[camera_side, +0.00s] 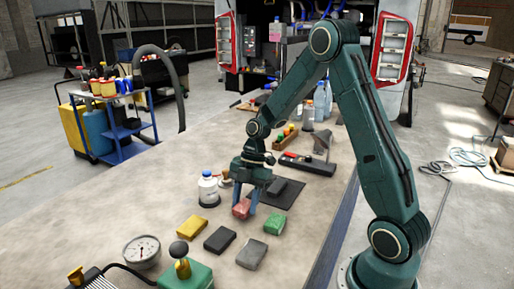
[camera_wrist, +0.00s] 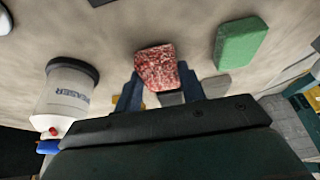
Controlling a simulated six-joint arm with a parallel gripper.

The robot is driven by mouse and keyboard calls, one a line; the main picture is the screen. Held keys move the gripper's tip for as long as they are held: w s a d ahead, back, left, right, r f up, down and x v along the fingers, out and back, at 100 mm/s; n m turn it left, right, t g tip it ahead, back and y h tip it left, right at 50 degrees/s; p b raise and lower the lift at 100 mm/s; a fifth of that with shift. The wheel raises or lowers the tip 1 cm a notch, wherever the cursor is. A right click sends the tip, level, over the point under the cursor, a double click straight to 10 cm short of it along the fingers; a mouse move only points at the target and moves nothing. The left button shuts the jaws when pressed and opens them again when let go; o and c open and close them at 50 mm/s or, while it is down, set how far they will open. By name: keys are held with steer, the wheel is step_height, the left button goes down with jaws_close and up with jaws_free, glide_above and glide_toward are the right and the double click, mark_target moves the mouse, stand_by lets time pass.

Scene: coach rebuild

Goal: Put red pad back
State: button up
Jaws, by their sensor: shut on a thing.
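The red pad (camera_side: 241,208) is between the fingers of my gripper (camera_side: 245,210), in front of the dark mat (camera_side: 262,201). In the wrist view the red pad (camera_wrist: 156,64) has a rough, mottled red face, and the blue-grey fingers of my gripper (camera_wrist: 160,80) are shut on it from both sides. Whether the pad touches the table or hangs just above it, I cannot tell. A green pad (camera_side: 274,223) lies to the right; it also shows in the wrist view (camera_wrist: 241,45). Yellow (camera_side: 191,227), black (camera_side: 220,239) and grey (camera_side: 251,253) pads lie nearer the camera.
A white bottle (camera_side: 208,188) stands left of my gripper; it is close in the wrist view (camera_wrist: 66,92). A gauge (camera_side: 142,251) and a green box (camera_side: 185,275) are at the front. A wooden tray (camera_side: 286,139) and a dark toolbox (camera_side: 307,164) are behind.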

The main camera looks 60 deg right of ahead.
steer(key=shift+f, duration=0.55)
steer(key=shift+f, duration=0.1)
steer(key=o, duration=1)
steer(key=shift+c, duration=0.2)
steer(key=v, duration=1.2)
